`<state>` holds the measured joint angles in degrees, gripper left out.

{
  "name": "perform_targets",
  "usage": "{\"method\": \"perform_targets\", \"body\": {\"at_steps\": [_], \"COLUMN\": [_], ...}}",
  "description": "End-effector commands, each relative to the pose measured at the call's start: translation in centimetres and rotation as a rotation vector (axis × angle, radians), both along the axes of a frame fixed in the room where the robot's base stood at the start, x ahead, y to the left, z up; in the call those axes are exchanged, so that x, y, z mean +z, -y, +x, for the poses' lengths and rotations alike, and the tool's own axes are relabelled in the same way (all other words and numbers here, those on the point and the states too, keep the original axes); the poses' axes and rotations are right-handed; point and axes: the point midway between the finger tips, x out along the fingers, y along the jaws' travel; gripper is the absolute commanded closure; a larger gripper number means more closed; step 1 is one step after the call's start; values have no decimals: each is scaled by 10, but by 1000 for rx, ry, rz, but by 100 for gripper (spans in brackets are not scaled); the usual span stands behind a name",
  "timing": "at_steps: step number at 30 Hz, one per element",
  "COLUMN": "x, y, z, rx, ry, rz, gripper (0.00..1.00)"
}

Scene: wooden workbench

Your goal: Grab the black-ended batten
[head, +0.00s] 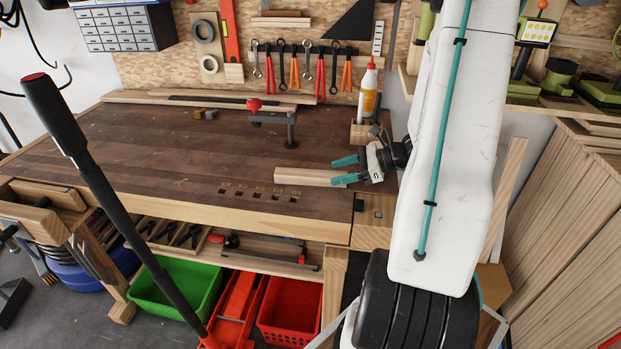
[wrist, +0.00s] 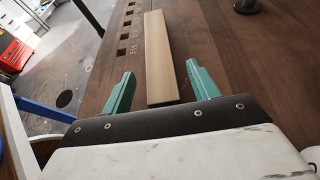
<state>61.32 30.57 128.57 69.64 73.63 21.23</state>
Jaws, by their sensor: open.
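A pale wooden batten (head: 300,176) lies flat on the workbench near its front edge. It also shows in the wrist view (wrist: 157,55), stretching away from me. In the wrist view, my gripper (wrist: 160,72) has one finger on each side of the batten's near end, with a gap on both sides. I cannot tell how high the fingers are above the bench top.
A clamp (head: 290,130) with a red knob stands on the bench behind the batten. A glue bottle (head: 368,90) stands in a wooden block at the right back. Long strips (head: 215,100) lie along the back. The bench top (head: 150,150) is clear at left.

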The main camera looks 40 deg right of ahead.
Motion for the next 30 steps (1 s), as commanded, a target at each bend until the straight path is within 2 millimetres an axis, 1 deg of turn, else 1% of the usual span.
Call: {"method": "perform_targets", "body": {"at_steps": [1,6,9,15,16,17,18,21,30], "x": [-5,-13,-15,-15,-15,-15,-15,-15,-14], "y": [-7,-20,-23,-23,-23,-23,-23,-23,-23], "z": [6,21,24,24,24,24,24,24,24], "rx": [5,4,3,2,2,2,2,2,2], "ry": [-2,0,-1,-1,-1,-1,0,0,1], "rz": [2,0,-1,-1,-1,-1,0,0,-1], "gripper": [40,40,40,40,46,54,65,90,90]}}
